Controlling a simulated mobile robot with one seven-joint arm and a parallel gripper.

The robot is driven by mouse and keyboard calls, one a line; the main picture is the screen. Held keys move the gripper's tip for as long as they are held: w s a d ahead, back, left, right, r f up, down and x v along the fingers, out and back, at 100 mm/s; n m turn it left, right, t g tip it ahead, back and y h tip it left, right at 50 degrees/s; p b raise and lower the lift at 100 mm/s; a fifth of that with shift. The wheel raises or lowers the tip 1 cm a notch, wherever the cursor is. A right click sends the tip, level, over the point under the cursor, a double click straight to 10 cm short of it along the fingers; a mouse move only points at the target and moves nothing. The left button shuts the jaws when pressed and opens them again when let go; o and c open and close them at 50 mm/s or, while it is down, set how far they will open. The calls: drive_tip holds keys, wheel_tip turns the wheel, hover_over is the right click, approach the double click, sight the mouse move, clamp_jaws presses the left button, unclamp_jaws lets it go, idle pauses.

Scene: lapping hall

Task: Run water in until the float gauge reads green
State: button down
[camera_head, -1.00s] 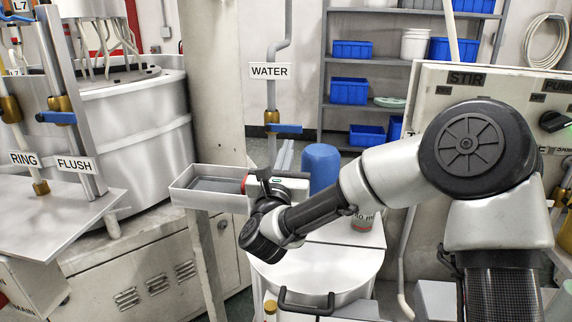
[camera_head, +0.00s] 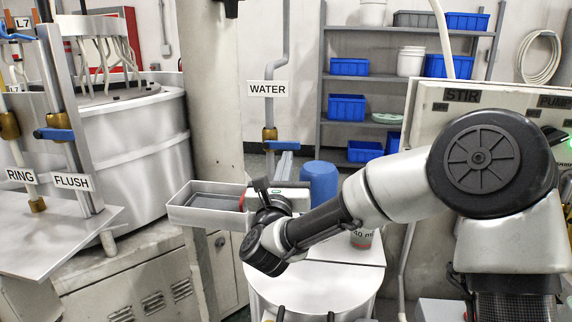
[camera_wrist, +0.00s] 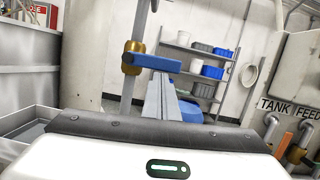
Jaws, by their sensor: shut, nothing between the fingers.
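The WATER valve stands on a vertical pipe at the back centre, with a brass body (camera_wrist: 133,57) and a blue lever handle (camera_head: 284,144) pointing right. The lever also shows in the wrist view (camera_wrist: 155,63). A WATER sign (camera_head: 268,89) hangs above it. My gripper (camera_head: 285,160) is shut and empty, its grey fingers pointing at the lever from just below and in front. In the wrist view the fingertips (camera_wrist: 159,80) overlap the lever's lower edge; I cannot tell if they touch. I cannot make out the float gauge.
A grey tray (camera_head: 180,215) is left of my wrist. A blue container (camera_head: 320,178) stands just right of the fingers. RING and FLUSH valves are at left. A control panel (camera_head: 490,110) is at right, shelves with blue bins behind.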

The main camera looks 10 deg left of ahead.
drive_tip(key=shift+r+n, duration=0.15)
drive_tip(key=shift+n, duration=0.15)
drive_tip(key=shift+d+r+n+g+y+b, duration=0.15)
drive_tip(key=shift+r+n+y+b, duration=0.25)
drive_tip(key=shift+n, duration=0.55)
drive_tip(key=shift+d+r+n+g+y+b, duration=0.1)
drive_tip(key=shift+r+n+y+b, duration=0.3)
drive_tip(key=shift+n, duration=0.6)
drive_tip(key=shift+d+r+n+g+y+b, duration=0.15)
drive_tip(key=shift+r+n+y+b, duration=0.25)
drive_tip(key=shift+n, duration=0.55)
drive_tip(key=shift+a, duration=0.1)
